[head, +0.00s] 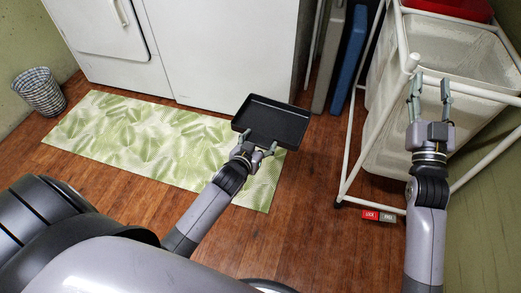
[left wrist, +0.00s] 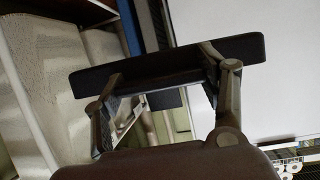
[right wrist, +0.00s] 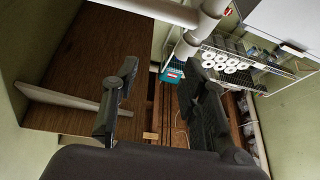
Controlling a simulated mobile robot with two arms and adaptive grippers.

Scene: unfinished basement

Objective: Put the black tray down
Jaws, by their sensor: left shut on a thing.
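The black tray (head: 272,118) is a shallow rectangular tray with raised rims. In the head view it is held out in front of the white appliances, over the floor and the end of the leaf-patterned mat. My left gripper (head: 255,148) is shut on the tray's near edge. In the left wrist view the tray (left wrist: 170,63) shows edge-on as a dark bar across the fingers. My right gripper (head: 430,88) is open and empty, beside the white pipe frame. Its spread fingers also show in the right wrist view (right wrist: 157,85).
A green leaf mat (head: 150,145) lies on the wooden floor before the white appliances (head: 225,45). A white pipe frame (head: 350,150) with hamper bags (head: 400,130) stands right. A wicker basket (head: 40,92) stands far left. Red and grey labels (head: 378,216) lie low. Floor between mat and frame is clear.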

